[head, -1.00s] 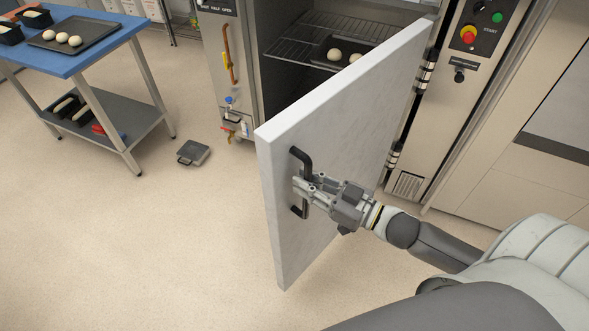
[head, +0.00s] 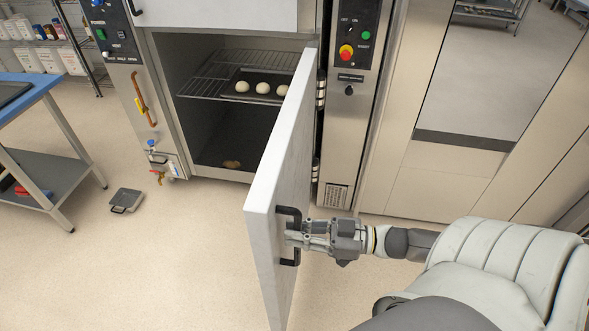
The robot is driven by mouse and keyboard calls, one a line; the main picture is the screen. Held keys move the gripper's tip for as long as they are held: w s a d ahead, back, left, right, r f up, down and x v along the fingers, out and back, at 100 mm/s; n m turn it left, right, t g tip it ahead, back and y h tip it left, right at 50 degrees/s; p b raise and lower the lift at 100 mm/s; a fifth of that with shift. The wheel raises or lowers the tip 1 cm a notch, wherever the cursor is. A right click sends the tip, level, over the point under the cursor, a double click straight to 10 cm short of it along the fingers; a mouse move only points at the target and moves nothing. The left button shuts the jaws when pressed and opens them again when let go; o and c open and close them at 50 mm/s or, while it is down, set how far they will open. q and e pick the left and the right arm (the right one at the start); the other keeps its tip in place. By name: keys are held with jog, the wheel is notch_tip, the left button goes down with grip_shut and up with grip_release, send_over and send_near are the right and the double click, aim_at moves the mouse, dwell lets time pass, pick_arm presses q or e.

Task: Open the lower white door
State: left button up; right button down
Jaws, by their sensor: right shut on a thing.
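The lower white door (head: 285,165) stands swung out from the oven, hinged on its right side, and is seen nearly edge-on. Its black handle (head: 289,215) is on the face turned to the right. My right gripper (head: 296,238) is shut on this handle, with its arm coming in from the right. The oven chamber (head: 205,130) behind the door is exposed, with a wire rack (head: 205,87) and a dark tray of pale dough balls (head: 262,88) inside. My left gripper is not in view.
An upper white door (head: 215,12) is above the chamber. A control panel (head: 354,45) with a red button stands right of the hinges. A blue-topped table (head: 40,85) is at the left. A small grey scale (head: 126,200) lies on the floor.

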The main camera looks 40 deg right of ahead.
jog(key=shift+f, duration=0.1)
jog(key=c, duration=1.4)
grip_release()
jog(key=v, duration=1.2)
